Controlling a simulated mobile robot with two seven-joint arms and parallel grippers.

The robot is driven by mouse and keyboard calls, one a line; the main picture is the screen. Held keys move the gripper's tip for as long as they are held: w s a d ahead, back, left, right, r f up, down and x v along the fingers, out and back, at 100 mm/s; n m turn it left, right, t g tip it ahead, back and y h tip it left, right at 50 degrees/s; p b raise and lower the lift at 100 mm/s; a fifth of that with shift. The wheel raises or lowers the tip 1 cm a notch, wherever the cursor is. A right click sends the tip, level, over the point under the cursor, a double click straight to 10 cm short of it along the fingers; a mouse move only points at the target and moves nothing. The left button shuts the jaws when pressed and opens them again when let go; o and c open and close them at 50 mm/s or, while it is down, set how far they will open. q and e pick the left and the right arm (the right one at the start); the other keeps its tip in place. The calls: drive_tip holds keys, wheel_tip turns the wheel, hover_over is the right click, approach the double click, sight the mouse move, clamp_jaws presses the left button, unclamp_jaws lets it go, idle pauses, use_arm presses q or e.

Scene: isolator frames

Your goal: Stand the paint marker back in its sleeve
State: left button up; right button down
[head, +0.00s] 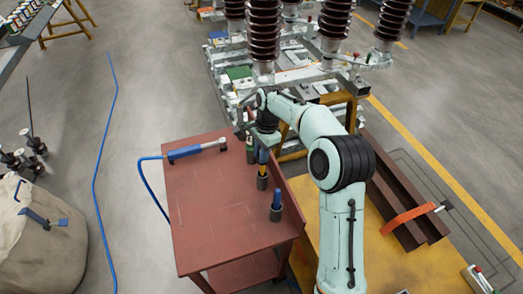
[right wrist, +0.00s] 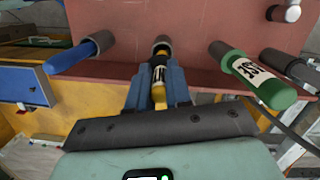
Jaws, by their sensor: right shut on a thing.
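My right gripper (head: 263,157) reaches down over the back right part of the red cart top. In the right wrist view its blue fingers (right wrist: 158,88) are shut on the yellow paint marker (right wrist: 158,72), which has a black and white label. The marker lines up with a dark grey sleeve (right wrist: 161,46); the same sleeve shows in the head view (head: 262,183). The marker's lower end is at the sleeve's mouth; how deep it sits I cannot tell. My left gripper is not in view.
A blue marker (head: 276,198) stands in a sleeve nearer the front. A green marker (right wrist: 262,84) stands in a sleeve on the other side. A blue-handled tool (head: 196,149) with a blue hose lies across the far edge of the cart (head: 205,205). The cart's left middle is clear.

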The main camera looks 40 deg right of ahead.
sight(261, 172)
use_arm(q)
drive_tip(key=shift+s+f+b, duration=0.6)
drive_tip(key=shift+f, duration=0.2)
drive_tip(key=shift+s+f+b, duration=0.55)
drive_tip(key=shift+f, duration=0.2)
use_arm(e)
drive_tip(key=shift+f, duration=3.75)
drive_tip(key=c, duration=1)
unclamp_jaws()
drive_tip(key=shift+o, duration=0.2)
drive_tip(key=shift+r, duration=0.1)
drive_tip(key=r, duration=0.4)
drive_tip(key=d+r+p, duration=0.1)
drive_tip(key=r, duration=0.3)
drive_tip(key=d+r+p, duration=0.1)
drive_tip(key=r, duration=0.4)
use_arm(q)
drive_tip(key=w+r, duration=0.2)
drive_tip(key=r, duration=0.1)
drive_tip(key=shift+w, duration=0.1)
